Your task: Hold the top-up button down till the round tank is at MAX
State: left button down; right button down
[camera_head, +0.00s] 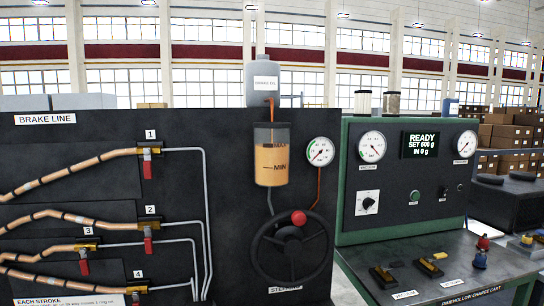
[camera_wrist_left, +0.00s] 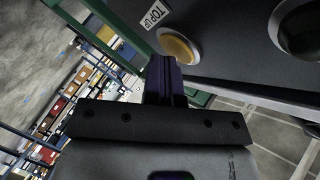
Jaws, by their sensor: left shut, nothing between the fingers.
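The round tank (camera_head: 272,170) stands on the dark panel in the head view. It is clear, with MAX and MIN marks, and holds amber fluid. The fluid's top looks close to the MAX mark; I cannot tell whether it is exactly level with it. The top-up button (camera_wrist_left: 179,47) is a round amber button beside a TOP UP label (camera_wrist_left: 154,18) in the left wrist view. My left gripper (camera_wrist_left: 161,62) is shut and empty, its fingertips right by the button's edge. I cannot tell whether they touch it. My right gripper is not in view.
A grey brake oil bottle (camera_head: 264,75) sits above the tank. A steering wheel (camera_head: 292,246) is below it. Brake lines with red-handled valves (camera_head: 148,165) are at left. A green charge cart (camera_head: 345,225) with gauges and a READY display (camera_head: 420,145) stands at right.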

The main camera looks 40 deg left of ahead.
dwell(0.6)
pick_arm(q)
jog(key=shift+s+d, duration=0.6)
jog(key=shift+d, duration=0.1)
jog(key=shift+s+d+p, duration=0.3)
jog(key=shift+s+d, duration=0.5)
jog(key=shift+d, duration=0.2)
jog(key=shift+s+d+p, duration=0.3)
jog(key=shift+s+d, duration=0.5)
jog(key=shift+d, duration=0.15)
jog(key=shift+a, duration=0.1)
